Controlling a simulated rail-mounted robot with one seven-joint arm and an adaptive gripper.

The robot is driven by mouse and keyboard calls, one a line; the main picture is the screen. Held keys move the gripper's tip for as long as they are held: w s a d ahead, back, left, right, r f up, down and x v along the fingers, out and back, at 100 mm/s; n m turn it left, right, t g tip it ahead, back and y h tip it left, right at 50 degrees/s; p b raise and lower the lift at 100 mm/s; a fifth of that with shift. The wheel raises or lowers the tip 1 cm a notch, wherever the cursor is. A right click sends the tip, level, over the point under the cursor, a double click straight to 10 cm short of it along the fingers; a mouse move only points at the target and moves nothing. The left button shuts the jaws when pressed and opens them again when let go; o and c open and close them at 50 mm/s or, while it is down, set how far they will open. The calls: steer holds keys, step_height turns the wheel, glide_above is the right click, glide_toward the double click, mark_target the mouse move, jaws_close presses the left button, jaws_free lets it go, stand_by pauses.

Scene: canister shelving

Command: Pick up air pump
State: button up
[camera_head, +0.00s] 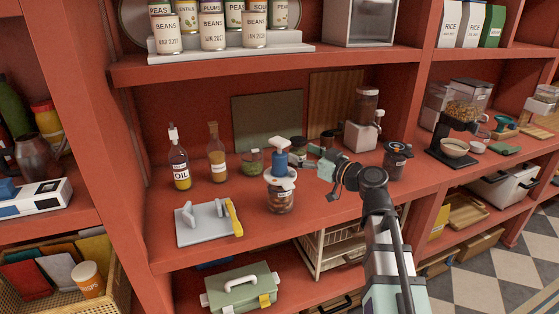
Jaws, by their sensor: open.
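The air pump (281,160), with a blue body and a pale top handle, stands upright on the white lid of a clear jar (282,197). The jar holds brown contents and stands on the middle shelf. My gripper (308,164) is open, just right of the pump at about the height of its body. The gap between fingers and pump is too small to judge. My arm reaches in from the lower right.
A grey tray (196,232) with a yellow-handled tool lies left of the jar. An oil bottle (180,165), an amber bottle (217,160) and a green jar (252,162) stand behind it. A dark-lidded canister (396,162) stands right of my arm. The upper shelf holds cans.

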mark_target(287, 147)
steer(key=p+x, duration=0.1)
steer(key=x, duration=0.3)
steer(key=shift+w+a, duration=0.2)
steer(key=p+x, duration=0.2)
steer(key=x, duration=0.2)
steer(key=shift+w+a+p, duration=0.15)
steer(key=shift+a+p, duration=0.15)
steer(key=shift+p, duration=0.05)
steer(key=shift+w+a+f, duration=0.1)
steer(key=shift+a, duration=0.15)
jaws_close()
